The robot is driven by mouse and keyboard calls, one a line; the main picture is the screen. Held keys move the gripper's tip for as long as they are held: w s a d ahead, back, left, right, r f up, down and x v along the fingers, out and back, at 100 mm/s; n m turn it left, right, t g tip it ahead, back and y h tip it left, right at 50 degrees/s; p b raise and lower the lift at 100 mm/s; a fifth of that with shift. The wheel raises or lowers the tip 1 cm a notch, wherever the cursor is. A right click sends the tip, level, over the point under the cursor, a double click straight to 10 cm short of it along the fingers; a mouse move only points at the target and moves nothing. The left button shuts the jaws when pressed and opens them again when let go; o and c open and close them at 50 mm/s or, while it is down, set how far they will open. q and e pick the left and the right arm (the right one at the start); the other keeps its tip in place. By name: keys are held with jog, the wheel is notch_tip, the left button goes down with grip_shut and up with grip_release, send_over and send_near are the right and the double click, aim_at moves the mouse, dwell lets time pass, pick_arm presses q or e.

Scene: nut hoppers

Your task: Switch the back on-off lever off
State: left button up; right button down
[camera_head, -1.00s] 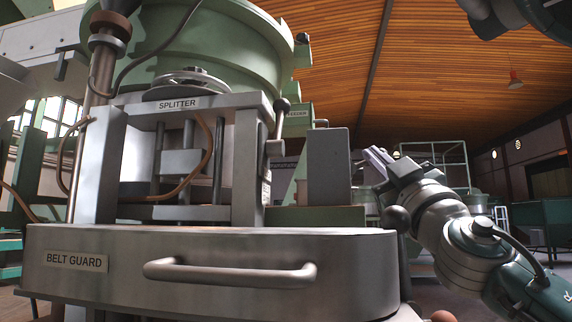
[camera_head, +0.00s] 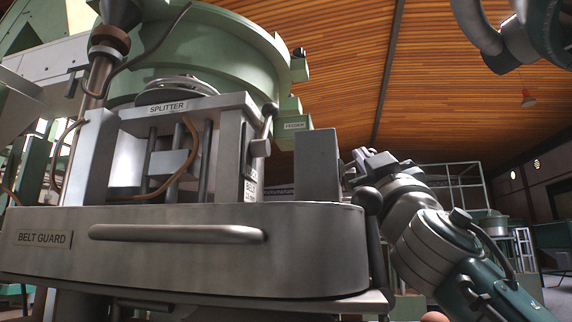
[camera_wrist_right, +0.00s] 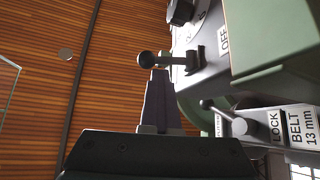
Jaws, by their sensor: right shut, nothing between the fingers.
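The lever (camera_wrist_right: 147,59) with a dark ball knob shows in the right wrist view, its arm running right to a dark bracket beside an OFF label (camera_wrist_right: 224,40). My right gripper (camera_wrist_right: 160,74) is shut and empty. Its fingertips lie just below the lever's arm near the knob in that picture; I cannot tell whether they touch. In the head view my right gripper (camera_head: 352,165) is just right of a grey box (camera_head: 317,165), and the OFF label and its lever cannot be made out there. My left gripper is not in view.
A second lever (camera_wrist_right: 224,116) with a LOCK label (camera_wrist_right: 274,124) is below right in the wrist view. A green housing (camera_wrist_right: 270,35) is at upper right. In the head view the belt guard (camera_head: 180,265) spans the front, and a dark ball (camera_head: 368,199) is near my right wrist.

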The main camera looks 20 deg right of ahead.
notch_tip(320, 180, up, 19)
jog(key=p, duration=0.6)
jog(key=shift+r, duration=0.2)
jog(key=shift+d, duration=0.1)
